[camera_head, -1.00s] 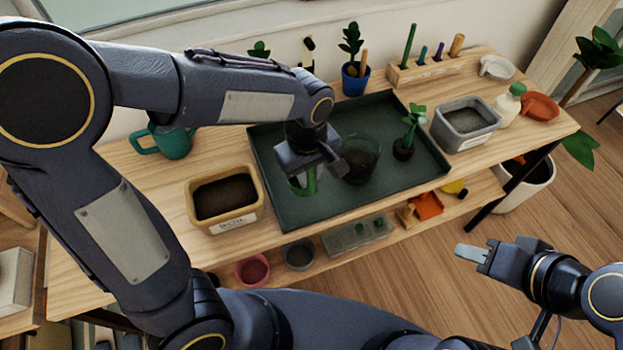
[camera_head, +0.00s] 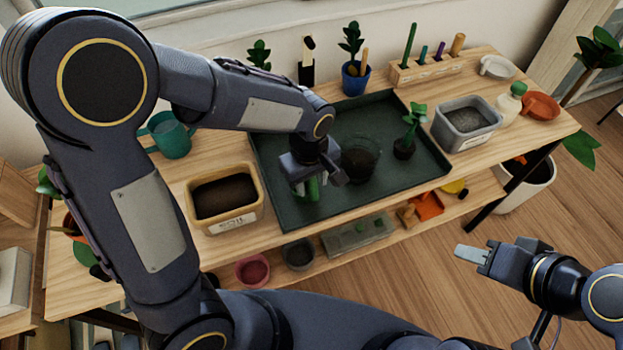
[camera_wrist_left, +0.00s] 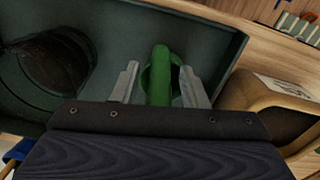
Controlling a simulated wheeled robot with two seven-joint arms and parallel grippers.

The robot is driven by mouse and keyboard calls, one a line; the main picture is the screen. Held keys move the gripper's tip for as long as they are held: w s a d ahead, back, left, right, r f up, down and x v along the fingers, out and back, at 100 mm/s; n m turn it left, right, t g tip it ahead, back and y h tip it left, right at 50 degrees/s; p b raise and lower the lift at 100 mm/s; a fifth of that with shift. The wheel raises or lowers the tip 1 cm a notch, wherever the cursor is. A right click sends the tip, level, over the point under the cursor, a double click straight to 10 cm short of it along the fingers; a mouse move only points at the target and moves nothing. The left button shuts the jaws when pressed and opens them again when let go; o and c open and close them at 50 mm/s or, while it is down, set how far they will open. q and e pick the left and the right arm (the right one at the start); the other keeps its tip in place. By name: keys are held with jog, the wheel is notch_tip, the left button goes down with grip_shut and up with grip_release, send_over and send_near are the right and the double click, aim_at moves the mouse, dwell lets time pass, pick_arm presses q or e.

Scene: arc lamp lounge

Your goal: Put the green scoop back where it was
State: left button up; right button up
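The green scoop (camera_wrist_left: 160,72) is at the front left part of the dark green tray (camera_head: 290,215), partly hidden by my left gripper in the head view (camera_head: 312,188). My left gripper (camera_wrist_left: 160,85) is over it with its two pale fingers apart, one on each side of the green handle. A gap shows between the left finger and the handle. I cannot tell whether the scoop touches the tray floor. My right gripper (camera_head: 472,254) is off the table at the lower right; its fingers show as one pale tip.
A tan soil tub (camera_head: 226,222) stands left of the tray. A dark clear pot (camera_head: 360,160) and a seedling (camera_head: 404,150) are in the tray. A grey tub (camera_head: 466,138) stands to the right. A tool rack (camera_head: 425,70) and a blue pot (camera_head: 356,82) stand behind.

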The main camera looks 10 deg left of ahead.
pick_arm(q)
jog(key=r, duration=0.4)
jog(key=r+p, duration=0.1)
jog(key=r, duration=0.7)
jog(key=shift+s+a+r, duration=0.2)
jog(key=shift+s, duration=0.05)
jog(key=s+a+m+t+h, duration=0.3)
jog(key=s+a+m+t, duration=0.2)
jog(key=s+a, duration=0.6)
jog(key=s+m, duration=0.2)
jog(key=s, duration=0.1)
jog(key=shift+s+f, duration=0.2)
